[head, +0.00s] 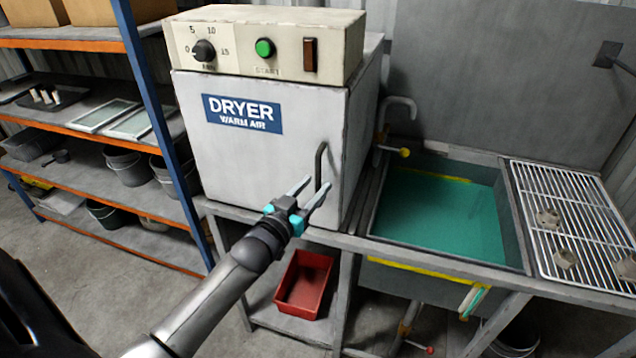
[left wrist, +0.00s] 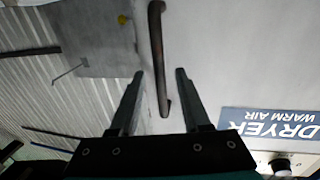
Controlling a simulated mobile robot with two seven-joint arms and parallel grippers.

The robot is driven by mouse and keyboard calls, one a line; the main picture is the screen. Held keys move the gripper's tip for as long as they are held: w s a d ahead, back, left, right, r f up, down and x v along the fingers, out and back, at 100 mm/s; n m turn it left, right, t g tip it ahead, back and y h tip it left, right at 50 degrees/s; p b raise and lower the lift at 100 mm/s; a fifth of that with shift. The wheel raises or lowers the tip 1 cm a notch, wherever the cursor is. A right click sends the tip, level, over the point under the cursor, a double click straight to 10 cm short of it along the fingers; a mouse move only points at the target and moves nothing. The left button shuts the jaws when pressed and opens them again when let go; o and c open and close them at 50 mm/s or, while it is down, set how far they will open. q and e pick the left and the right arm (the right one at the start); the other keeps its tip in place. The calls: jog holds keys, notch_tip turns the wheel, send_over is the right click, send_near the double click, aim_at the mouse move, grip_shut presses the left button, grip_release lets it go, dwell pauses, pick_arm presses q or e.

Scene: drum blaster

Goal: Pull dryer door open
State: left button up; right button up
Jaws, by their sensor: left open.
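The dryer (head: 270,135) is a grey box with a blue "DRYER WARM AIR" label (head: 242,113) on its front door (head: 255,155). The door looks shut. Its dark curved handle (head: 320,166) is upright near the door's right edge. My left gripper (head: 314,188) is open in front of the lower part of the handle, its fingers pointing at the door. In the left wrist view the handle (left wrist: 158,60) shows between and beyond the open fingertips (left wrist: 160,74). I cannot tell whether either finger touches it. My right gripper is not in view.
A control panel (head: 262,49) with a knob and green button tops the dryer. A sink (head: 440,215) and wire rack (head: 575,225) stand to the right. A red bin (head: 304,284) sits on the shelf below. Blue-post shelving (head: 160,110) stands left. Floor is clear between.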

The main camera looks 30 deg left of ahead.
pick_arm(q)
jog(key=shift+w, duration=1.15)
grip_shut()
dwell(0.7)
